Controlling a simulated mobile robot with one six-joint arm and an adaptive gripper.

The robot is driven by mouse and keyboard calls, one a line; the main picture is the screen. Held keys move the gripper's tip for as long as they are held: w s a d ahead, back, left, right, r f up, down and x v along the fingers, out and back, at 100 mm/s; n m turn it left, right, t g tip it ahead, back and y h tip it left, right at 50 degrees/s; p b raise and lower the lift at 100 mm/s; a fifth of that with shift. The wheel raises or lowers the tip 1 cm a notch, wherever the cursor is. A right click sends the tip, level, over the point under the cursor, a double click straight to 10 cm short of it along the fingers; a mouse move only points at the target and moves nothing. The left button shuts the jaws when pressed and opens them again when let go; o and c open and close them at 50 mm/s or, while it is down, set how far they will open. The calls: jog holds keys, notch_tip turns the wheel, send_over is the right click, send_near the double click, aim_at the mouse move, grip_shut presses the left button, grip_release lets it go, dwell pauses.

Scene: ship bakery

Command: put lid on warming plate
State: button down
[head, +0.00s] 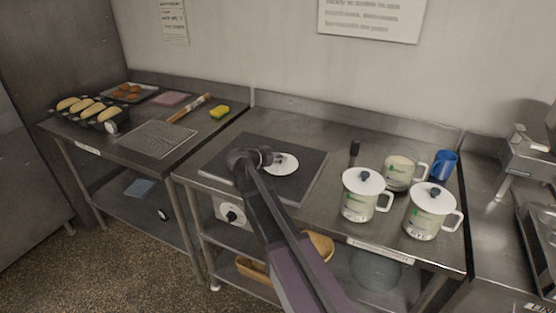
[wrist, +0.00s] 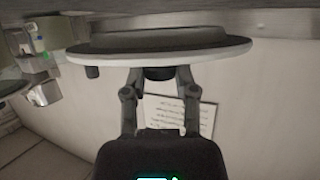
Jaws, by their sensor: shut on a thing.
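The warming plate (head: 309,180) is a dark flat square on the middle steel counter. My gripper (head: 264,157) is over it and shut on the dark knob of a round white lid (head: 284,165). In the wrist view the lid (wrist: 225,50) lies across the top, with its knob between my fingertips (wrist: 160,73). The lid looks roughly level and is over the middle of the plate. I cannot tell whether it touches the plate. My arm hides part of the plate and the lid's left side.
Two lidded white mugs (head: 358,205) (head: 423,222) and an open one (head: 398,179) stand to the right. A blue cup (head: 444,164) and a dark upright handle (head: 354,150) are near them. The left counter holds a bread tray (head: 117,125), a wire rack (head: 157,139) and a yellow sponge (head: 219,112).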

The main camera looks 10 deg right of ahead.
jog(key=shift+f+b, duration=0.25)
jog(key=shift+b, duration=0.05)
jog(key=shift+s, duration=0.1)
jog(key=shift+s+f+b, duration=0.2)
jog(key=shift+s+b, duration=0.2)
jog(key=shift+b, duration=0.05)
jog(key=c, duration=0.6)
grip_release()
jog(key=shift+o, duration=1)
jog(key=shift+s+d, duration=0.1)
jog(key=shift+r, duration=0.15)
